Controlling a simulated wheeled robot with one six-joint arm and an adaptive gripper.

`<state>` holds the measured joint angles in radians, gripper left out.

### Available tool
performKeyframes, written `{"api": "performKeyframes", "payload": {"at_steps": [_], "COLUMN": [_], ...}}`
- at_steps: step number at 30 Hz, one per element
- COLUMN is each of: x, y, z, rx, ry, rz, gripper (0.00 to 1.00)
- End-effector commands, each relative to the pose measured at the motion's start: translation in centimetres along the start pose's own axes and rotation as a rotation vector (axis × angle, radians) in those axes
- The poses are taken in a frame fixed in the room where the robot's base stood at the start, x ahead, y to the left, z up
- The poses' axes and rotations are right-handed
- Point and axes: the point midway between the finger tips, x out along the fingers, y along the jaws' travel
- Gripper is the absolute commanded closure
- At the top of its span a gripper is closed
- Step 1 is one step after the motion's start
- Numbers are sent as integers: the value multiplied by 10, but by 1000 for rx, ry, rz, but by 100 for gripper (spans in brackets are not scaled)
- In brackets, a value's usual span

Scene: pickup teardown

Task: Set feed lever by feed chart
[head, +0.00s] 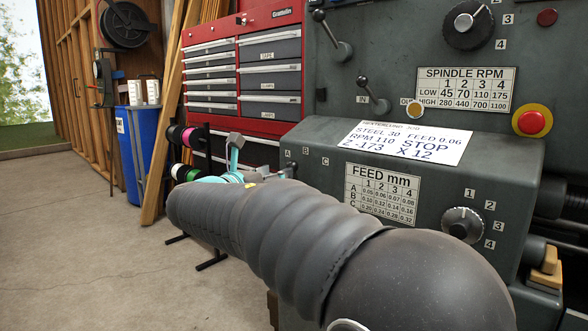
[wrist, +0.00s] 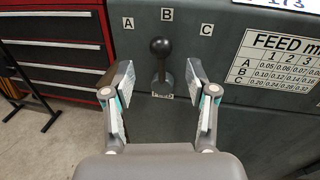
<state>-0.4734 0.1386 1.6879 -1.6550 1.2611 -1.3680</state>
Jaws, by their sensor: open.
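The feed lever (wrist: 161,60), dark with a black ball knob, stands upright in the wrist view, near mark B (wrist: 167,14), between marks A (wrist: 128,23) and C (wrist: 206,30). My gripper (wrist: 160,78) is open, one finger on each side of the lever, with gaps visible. The FEED mm chart (head: 381,193) has rows A, B, C and columns 1 to 4; row A appears to read 0.05, 0.06, 0.07, 0.08. A white card (head: 409,142) reads steel 30, feed 0.06, RPM 110.
A numbered feed knob (head: 463,224) sits right of the chart. Above are a red emergency button (head: 532,121) and another lever (head: 373,96). A red tool chest (head: 270,75) stands to the left. The concrete floor (head: 90,230) at left is clear.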

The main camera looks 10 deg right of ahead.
Motion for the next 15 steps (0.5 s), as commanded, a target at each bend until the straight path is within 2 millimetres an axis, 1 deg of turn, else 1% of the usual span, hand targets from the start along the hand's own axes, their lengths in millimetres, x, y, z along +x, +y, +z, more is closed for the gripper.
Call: {"api": "performKeyframes", "payload": {"at_steps": [1, 6, 10, 15], "x": [12, 42, 59, 71], "y": [-1, -1, -1, -1], "z": [-1, -1, -1, 0], "rx": [0, 1, 0, 0], "ry": [0, 0, 1, 1], "rz": [-4, -4, -3, -2], "gripper": [43, 43, 43, 43]}}
